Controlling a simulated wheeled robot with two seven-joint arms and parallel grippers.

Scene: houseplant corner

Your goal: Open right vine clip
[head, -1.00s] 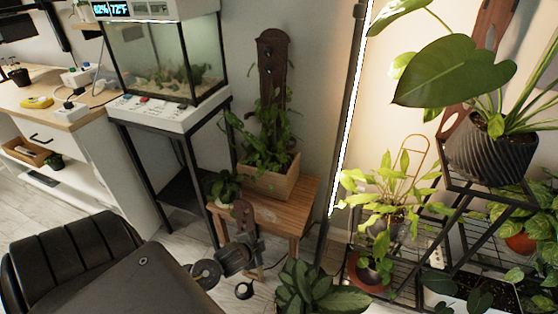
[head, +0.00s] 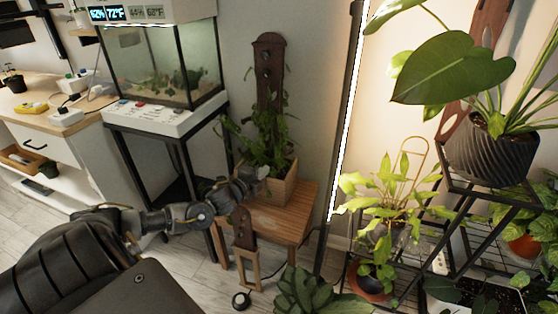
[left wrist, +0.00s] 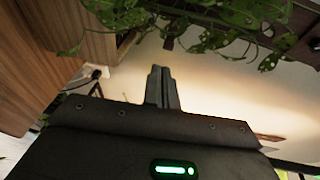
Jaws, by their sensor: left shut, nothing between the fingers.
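A dark brown trellis board (head: 269,60) stands upright in a wooden planter box (head: 284,188) on a stool. Two small dark clip-like knobs (head: 266,73) show on its upper half; whether either is open is too small to tell. A green vine (head: 262,138) covers the lower board. My left gripper (head: 264,171) is at the planter's front left, below the knobs and in front of the vine leaves. In the left wrist view its fingers (left wrist: 163,88) are together and empty, with vine leaves (left wrist: 235,22) above them. My right gripper is not in view.
The wooden stool (head: 285,218) carries the planter. A glass tank (head: 165,65) stands to the left and a dark pole (head: 343,140) to the right. Plants on a black rack (head: 455,225) fill the right side. A leafy plant (head: 312,293) stands in front.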

